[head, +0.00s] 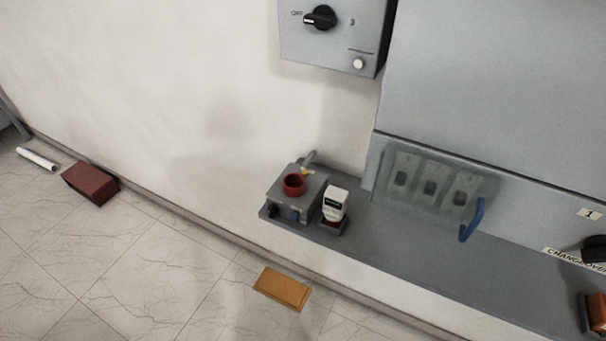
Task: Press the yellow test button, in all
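A small grey box (283,205) stands on the grey ledge at the middle of the head view. A red ring-shaped part (293,184) sits on its top. A small yellow spot (307,171) shows just behind the ring, partly hidden; I cannot tell whether it is the test button. Neither of my grippers is in view.
A white box (335,204) stands right of the grey box. A switch box with a black knob (320,18) hangs above. A clear cover with a blue handle (472,220) is at right. An orange block (283,288) and a dark red block (90,182) lie on the floor.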

